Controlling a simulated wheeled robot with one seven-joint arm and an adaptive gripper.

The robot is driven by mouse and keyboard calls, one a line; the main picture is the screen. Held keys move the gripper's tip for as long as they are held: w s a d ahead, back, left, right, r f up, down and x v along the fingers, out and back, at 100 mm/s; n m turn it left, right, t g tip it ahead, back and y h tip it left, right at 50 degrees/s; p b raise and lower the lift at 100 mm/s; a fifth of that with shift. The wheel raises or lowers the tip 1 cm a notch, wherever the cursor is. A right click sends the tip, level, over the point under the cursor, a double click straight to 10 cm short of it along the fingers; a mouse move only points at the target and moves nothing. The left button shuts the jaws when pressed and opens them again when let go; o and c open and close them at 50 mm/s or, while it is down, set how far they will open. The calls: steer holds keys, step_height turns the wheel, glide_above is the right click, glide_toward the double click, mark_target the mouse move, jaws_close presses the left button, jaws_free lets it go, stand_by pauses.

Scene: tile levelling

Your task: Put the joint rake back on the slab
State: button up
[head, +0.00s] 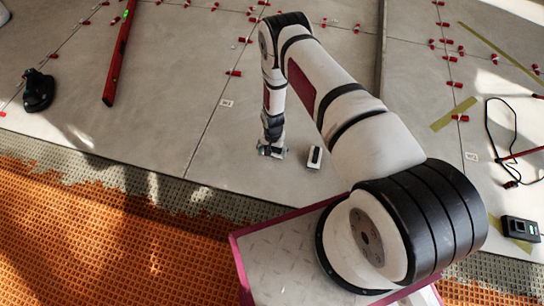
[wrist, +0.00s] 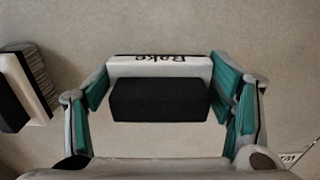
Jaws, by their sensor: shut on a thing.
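The joint rake (wrist: 160,68) is a white block lettered "Rake" with a black grip, in the middle of the wrist view. My gripper (wrist: 163,95) is shut on it, with teal pads at its left and right ends. In the head view my gripper (head: 271,150) points down, low over the grey slab (head: 160,125), close to its front edge. The rake is mostly hidden there by the gripper. I cannot tell whether the rake's underside touches the slab.
A black-and-white brush-like block (head: 314,157) stands just right of my gripper; it also shows in the wrist view (wrist: 25,85). A red level (head: 119,55) and a black tool (head: 38,90) lie left. Red clips line the joints. Orange matting (head: 90,240) lies in front.

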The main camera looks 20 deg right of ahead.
steer(key=shift+w, duration=0.25)
steer(key=shift+f, duration=0.2)
steer(key=shift+f+b, duration=1.1)
steer(key=shift+f, duration=0.4)
steer(key=shift+f, duration=0.15)
steer(key=o, duration=1.3)
step_height(320, 180, up, 12)
steer(key=p, duration=0.5)
steer(key=shift+r, duration=0.25)
